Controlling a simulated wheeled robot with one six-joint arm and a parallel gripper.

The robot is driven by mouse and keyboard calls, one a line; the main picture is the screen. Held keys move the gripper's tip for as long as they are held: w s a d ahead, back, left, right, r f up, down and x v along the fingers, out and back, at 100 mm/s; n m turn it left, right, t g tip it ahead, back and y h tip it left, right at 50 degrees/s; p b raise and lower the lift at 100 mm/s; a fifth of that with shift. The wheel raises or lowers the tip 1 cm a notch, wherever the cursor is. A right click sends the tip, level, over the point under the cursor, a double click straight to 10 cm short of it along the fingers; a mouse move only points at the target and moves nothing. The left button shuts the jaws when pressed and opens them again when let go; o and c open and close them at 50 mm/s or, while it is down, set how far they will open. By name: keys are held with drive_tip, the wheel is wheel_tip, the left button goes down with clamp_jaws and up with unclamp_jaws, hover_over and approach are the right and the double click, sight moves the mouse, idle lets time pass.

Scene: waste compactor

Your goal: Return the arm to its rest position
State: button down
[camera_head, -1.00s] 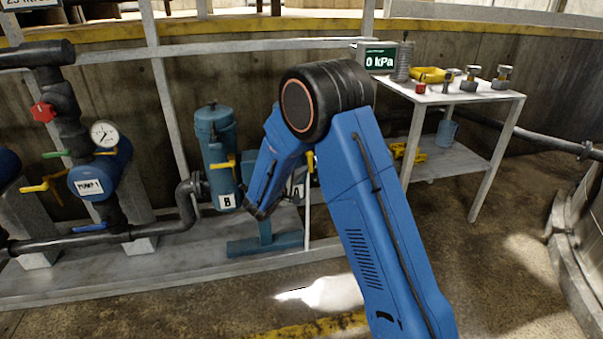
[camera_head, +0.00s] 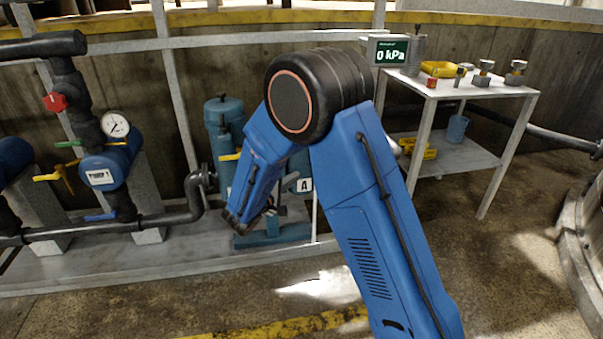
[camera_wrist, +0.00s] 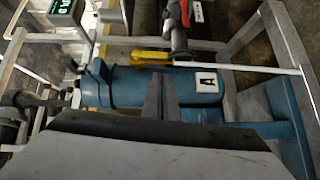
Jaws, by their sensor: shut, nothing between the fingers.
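My arm (camera_head: 375,220) is blue. It rises from the lower right of the head view to a black elbow joint (camera_head: 297,105), then its forearm (camera_head: 255,175) slopes down and left. In the head view the fingers are hidden behind or below the forearm's end. In the wrist view my gripper (camera_wrist: 162,95) is shut and empty, its two grey fingers together. Beyond the fingers lies the blue cylinder labelled A (camera_wrist: 205,82); they appear apart from it, though the gap is hard to judge.
The forearm's end overlaps the blue cylinders (camera_head: 222,120) on the low platform. Pump 1 piping (camera_head: 110,165) stands at left. A metal table (camera_head: 470,92) with a 0 kPa display (camera_head: 389,51) and small parts stands at back right. The floor (camera_head: 510,255) at right is open.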

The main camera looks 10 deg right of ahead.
drive_tip(key=v, duration=0.5)
drive_tip(key=s+d+r+m+g+y, duration=0.1)
drive_tip(key=s+d+r+m+g, duration=0.3)
drive_tip(key=s+d, duration=0.55)
drive_tip(key=s+d+r+m+g+y, duration=0.1)
drive_tip(key=s+d+r+g, duration=0.35)
drive_tip(key=s+d, duration=0.55)
drive_tip(key=s+d+m+g+y, duration=0.2)
drive_tip(key=s+d+y, duration=0.2)
drive_tip(key=s, duration=0.7)
drive_tip(key=s+a+r+t+y, duration=0.1)
drive_tip(key=s+a+y, duration=0.1)
drive_tip(key=s, duration=0.3)
drive_tip(key=s+a+r+m+t+y, duration=0.1)
drive_tip(key=s+a+t+y, duration=0.1)
drive_tip(key=s+a+y, duration=0.1)
drive_tip(key=s+y, duration=0.1)
drive_tip(key=s, duration=0.1)
drive_tip(key=shift+s+a, duration=0.3)
